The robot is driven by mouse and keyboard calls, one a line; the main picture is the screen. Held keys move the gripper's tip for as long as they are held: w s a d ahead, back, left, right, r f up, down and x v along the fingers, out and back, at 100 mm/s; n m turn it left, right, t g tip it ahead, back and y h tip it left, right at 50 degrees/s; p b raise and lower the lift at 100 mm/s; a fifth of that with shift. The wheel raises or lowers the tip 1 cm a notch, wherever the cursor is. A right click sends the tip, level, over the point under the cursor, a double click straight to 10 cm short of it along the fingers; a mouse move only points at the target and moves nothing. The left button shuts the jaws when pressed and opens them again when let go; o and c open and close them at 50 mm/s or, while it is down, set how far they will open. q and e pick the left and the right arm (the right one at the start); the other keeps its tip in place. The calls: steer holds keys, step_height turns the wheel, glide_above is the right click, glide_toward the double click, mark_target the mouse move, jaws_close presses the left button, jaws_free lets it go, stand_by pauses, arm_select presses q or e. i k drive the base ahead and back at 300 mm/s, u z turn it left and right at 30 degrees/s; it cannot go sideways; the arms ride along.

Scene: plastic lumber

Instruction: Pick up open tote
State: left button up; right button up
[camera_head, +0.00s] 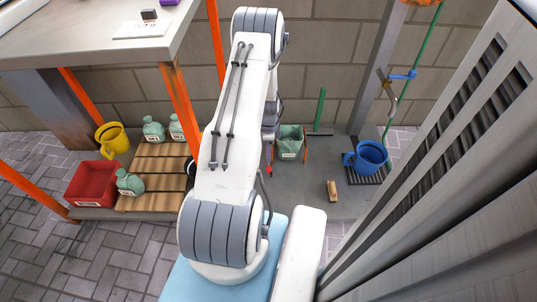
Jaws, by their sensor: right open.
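A red open-topped tote (91,184) with a white label sits at the left, beside a slatted wooden pallet. A smaller grey-green open-topped container (290,146) with a label stands on the floor by the back wall; I cannot tell which of the two is the task's tote. My right gripper (269,152) is open, pointing down just left of the green container, partly hidden behind my own white arm. Whether it touches the container cannot be told. The red tote is well away from it. My left gripper is not in view.
A blue watering can (368,157) and a brush (332,190) are at the right. A workbench (95,38) with orange legs overhangs the upper left. The front-left paving is clear.

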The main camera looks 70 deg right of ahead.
mark_target(290, 144)
steer(key=k, duration=1)
